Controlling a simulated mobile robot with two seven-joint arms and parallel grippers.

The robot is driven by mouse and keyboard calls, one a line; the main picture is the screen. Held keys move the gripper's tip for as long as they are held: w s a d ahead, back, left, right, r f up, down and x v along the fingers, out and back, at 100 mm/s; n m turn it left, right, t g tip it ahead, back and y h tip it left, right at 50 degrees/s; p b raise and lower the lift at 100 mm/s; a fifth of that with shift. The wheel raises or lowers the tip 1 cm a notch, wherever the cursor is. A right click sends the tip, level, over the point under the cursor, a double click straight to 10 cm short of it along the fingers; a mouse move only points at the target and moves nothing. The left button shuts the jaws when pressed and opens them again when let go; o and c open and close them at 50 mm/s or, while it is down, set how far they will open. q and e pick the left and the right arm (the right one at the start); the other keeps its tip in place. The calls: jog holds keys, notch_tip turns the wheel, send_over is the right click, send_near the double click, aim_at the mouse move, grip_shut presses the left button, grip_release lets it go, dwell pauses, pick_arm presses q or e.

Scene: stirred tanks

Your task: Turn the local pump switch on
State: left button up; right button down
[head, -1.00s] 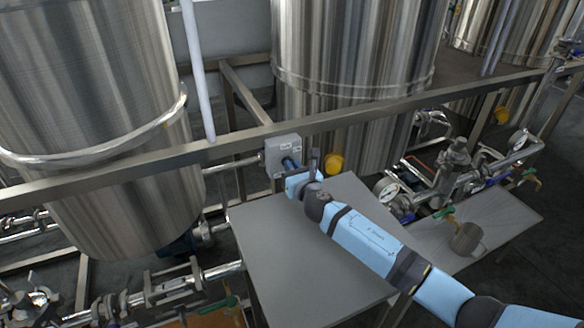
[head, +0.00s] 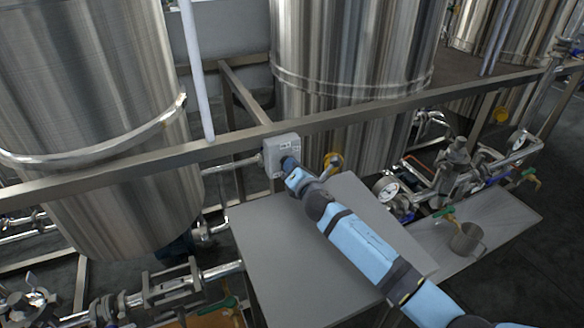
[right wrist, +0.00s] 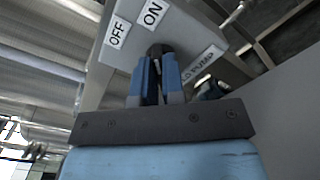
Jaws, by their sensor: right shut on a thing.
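The local pump switch is a grey box (head: 282,148) fixed to the metal rail in the middle of the head view. In the right wrist view the box (right wrist: 190,32) carries white OFF and ON labels and a partly covered label ending in "PUMP". My right gripper (head: 288,165) is at the front of the box. In the right wrist view my right gripper (right wrist: 158,62) is shut on the dark switch knob (right wrist: 157,49), just below the labels. The fingers hide most of the knob, so I cannot tell which way it points. My left gripper is out of view.
A metal rail (head: 230,148) runs across in front of the steel tanks (head: 85,100). A flat grey table (head: 290,250) lies below my right arm. Gauges (head: 387,189), valves and a metal mug (head: 466,239) stand to the right.

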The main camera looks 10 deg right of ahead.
jog(key=shift+m, duration=1.2)
jog(key=c, duration=1.2)
grip_release()
jog(key=shift+s, duration=0.1)
jog(key=shift+s+d, duration=0.15)
jog(key=shift+s, duration=0.2)
jog(key=s, duration=0.4)
jog(key=s+d, duration=0.1)
jog(key=s, duration=0.3)
jog(key=s+d, duration=0.1)
jog(key=s, duration=0.3)
jog(key=shift+s+d, duration=0.2)
jog(key=shift+s, duration=0.15)
